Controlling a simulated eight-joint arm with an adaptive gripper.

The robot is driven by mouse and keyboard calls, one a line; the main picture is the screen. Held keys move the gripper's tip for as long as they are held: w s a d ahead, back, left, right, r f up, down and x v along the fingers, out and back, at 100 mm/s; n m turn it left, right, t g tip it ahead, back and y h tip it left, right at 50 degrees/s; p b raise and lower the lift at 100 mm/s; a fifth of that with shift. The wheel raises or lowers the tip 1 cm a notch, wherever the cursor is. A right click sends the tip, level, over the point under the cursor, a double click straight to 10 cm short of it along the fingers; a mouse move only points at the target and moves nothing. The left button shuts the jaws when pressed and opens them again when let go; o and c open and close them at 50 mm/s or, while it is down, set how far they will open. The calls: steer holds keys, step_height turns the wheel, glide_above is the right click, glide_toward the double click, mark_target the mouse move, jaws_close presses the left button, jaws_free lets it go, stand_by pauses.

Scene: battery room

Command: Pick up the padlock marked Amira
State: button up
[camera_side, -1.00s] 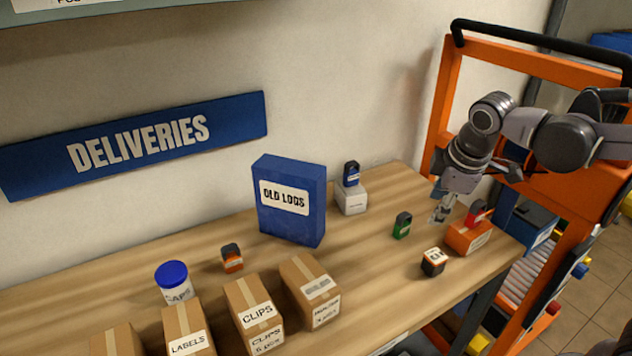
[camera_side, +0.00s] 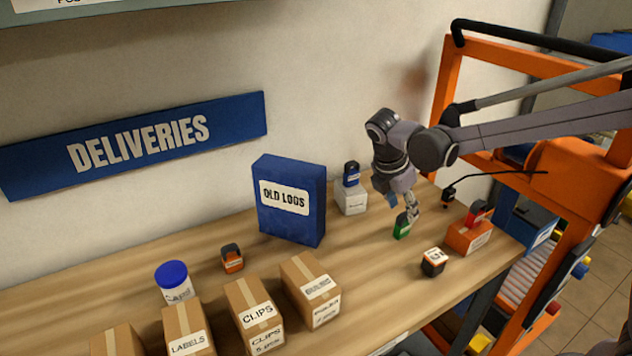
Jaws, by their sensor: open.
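Several padlocks are in view, and the names on them are too small to read. A green padlock (camera_side: 402,228) stands on the table. A blue padlock (camera_side: 351,174) stands on a white box, and a red padlock (camera_side: 476,213) on an orange box. An orange padlock (camera_side: 232,257) stands left of the blue binder. A small dark and orange item (camera_side: 447,197), perhaps a padlock, is at the back right. My gripper (camera_side: 408,217) is open, pointing down at the green padlock's top and partly hiding it. I cannot tell whether they touch.
The blue OLD LOGS binder (camera_side: 290,200) stands left of the white box (camera_side: 350,200). The orange box (camera_side: 468,238) is near the table's right end. A dark block with a white top (camera_side: 433,263) stands in front. Cardboard boxes (camera_side: 255,315) and a blue-lidded tub (camera_side: 174,282) are front left.

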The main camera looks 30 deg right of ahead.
mark_target(402, 218)
steer(key=shift+a+x, duration=0.15)
steer(key=shift+x, duration=1.6)
steer(key=shift+a+x, duration=0.15)
steer(key=shift+x, duration=1.6)
steer(key=shift+w+f, duration=0.1)
jaws_close()
